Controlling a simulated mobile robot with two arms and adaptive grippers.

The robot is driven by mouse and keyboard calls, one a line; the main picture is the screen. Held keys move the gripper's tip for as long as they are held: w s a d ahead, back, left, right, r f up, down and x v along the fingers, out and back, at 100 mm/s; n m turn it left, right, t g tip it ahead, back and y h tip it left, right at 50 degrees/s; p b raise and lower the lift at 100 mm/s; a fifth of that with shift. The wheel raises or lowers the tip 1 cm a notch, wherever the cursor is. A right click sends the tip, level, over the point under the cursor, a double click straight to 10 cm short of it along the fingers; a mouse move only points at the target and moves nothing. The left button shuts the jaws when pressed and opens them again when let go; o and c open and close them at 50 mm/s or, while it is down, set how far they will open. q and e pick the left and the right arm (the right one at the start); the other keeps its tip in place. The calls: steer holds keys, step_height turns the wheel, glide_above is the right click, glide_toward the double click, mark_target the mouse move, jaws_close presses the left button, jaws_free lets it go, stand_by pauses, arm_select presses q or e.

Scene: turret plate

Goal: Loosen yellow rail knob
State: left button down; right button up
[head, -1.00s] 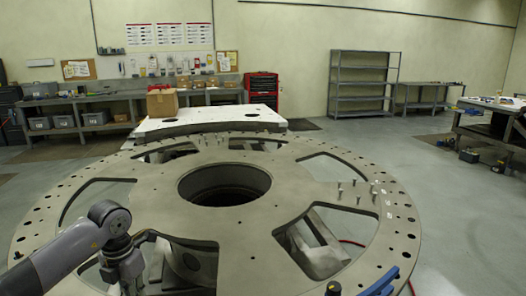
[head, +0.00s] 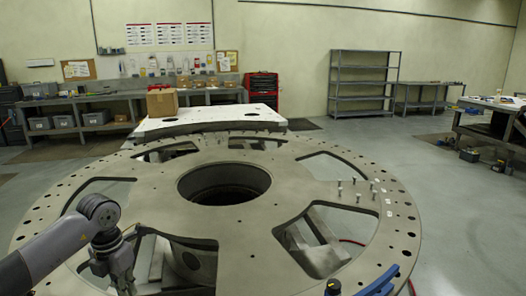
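The large grey turret plate (head: 240,238) fills the lower half of the head view, with a round centre hole and several cutouts. My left arm comes in from the lower left, and its gripper (head: 122,284) hangs down over the plate's front left cutout. Its fingertips are at the bottom of the picture and too unclear to tell open from shut. A blue bar (head: 380,281) and a dark round piece (head: 333,287) show at the bottom right, partly cut off. My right gripper is not in view.
Several small upright bolts (head: 357,198) stand on the plate's right side. A white plate (head: 212,122) lies behind the turret plate. The floor on the right is largely clear.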

arm_select(q)
steer(key=shift+a+f, duration=0.4)
steer(key=shift+f, duration=0.05)
step_height(320, 180, up, 6)
steer(key=p, duration=0.4)
steer(key=shift+w, duration=0.45)
